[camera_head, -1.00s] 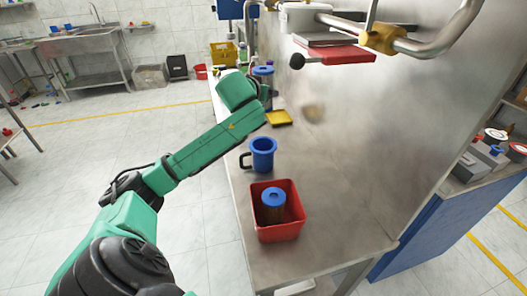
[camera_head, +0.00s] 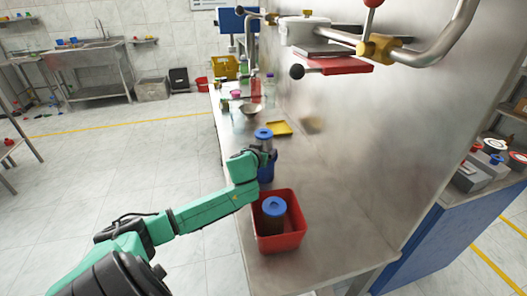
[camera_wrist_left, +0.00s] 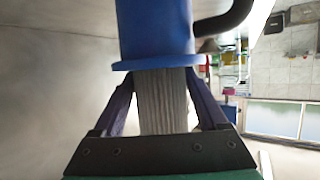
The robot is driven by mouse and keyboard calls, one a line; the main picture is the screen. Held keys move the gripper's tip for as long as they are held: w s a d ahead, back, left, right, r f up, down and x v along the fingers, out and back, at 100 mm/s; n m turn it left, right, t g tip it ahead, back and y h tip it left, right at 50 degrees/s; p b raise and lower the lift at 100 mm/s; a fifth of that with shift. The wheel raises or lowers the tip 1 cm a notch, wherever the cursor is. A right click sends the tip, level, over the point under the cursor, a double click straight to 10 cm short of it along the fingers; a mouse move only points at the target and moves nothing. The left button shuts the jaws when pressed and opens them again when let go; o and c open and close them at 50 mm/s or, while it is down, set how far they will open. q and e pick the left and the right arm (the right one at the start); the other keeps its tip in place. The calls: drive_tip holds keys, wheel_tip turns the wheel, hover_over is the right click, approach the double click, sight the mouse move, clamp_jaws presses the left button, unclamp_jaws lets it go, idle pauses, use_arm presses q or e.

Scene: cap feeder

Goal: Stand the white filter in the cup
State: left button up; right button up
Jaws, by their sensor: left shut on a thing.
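The blue cup (camera_head: 267,173) stands on the steel bench behind a red bin, partly hidden by my left gripper. It also shows in the left wrist view (camera_wrist_left: 156,28), with its rim toward the fingers and a black handle. The filter's blue end cap (camera_head: 264,134) shows above the cup. My left gripper (camera_wrist_left: 164,105) is shut on the filter's pale pleated body (camera_wrist_left: 163,105). The body passes behind the cup's rim in the wrist view and looks partly inside; how deep is hidden. My right gripper is out of view.
The red bin (camera_head: 277,243) in front of the cup holds another blue-capped filter (camera_head: 274,207). A yellow tray (camera_head: 279,128) and a metal bowl (camera_head: 250,110) lie behind. The steel wall (camera_head: 400,140) borders the bench on the right.

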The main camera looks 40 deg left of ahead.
use_arm(q)
drive_tip(key=shift+s+d+f+b, duration=0.1)
drive_tip(key=shift+s+f+b, duration=0.15)
drive_tip(key=shift+f, duration=0.55)
drive_tip(key=o, duration=1.4)
drive_tip(key=shift+f, duration=0.1)
drive_tip(key=shift+c, duration=0.2)
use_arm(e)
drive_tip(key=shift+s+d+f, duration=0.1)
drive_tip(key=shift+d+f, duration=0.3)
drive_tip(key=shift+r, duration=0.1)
use_arm(q)
drive_tip(key=shift+r, duration=0.45)
drive_tip(key=shift+s+r+p, duration=0.1)
drive_tip(key=shift+s+p, duration=0.05)
drive_tip(key=shift+p, duration=0.2)
drive_tip(key=r+v, duration=0.1)
drive_tip(key=v, duration=1)
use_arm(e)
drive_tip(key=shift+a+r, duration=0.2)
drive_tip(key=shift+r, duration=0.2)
use_arm(q)
drive_tip(key=shift+d, duration=0.1)
